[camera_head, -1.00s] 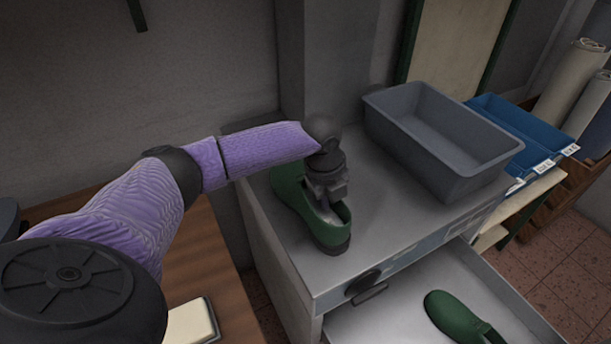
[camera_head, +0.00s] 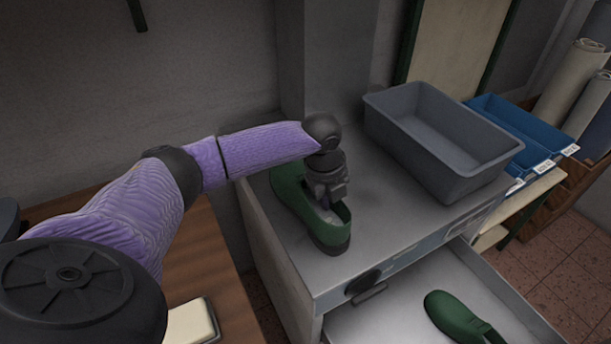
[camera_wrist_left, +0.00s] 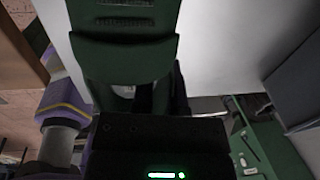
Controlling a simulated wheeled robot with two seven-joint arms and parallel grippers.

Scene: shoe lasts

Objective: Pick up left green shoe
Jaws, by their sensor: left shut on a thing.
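A green shoe (camera_head: 290,187) stands on the grey cabinet top (camera_head: 390,240), its heel toward the front edge. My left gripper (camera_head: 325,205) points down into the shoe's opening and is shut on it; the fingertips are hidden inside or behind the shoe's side. In the left wrist view the green shoe (camera_wrist_left: 125,60) fills the upper middle, close to the gripper. A second green shoe (camera_head: 455,315) lies in the open drawer below, at the lower right. My right gripper is not in view.
An empty grey bin (camera_head: 412,140) stands on the cabinet to the right of the shoe. A blue tray (camera_head: 540,135) is beyond it. A wall column rises close behind my gripper. A wooden table (camera_head: 205,245) is at the left. The open drawer (camera_head: 400,318) juts out below the cabinet top.

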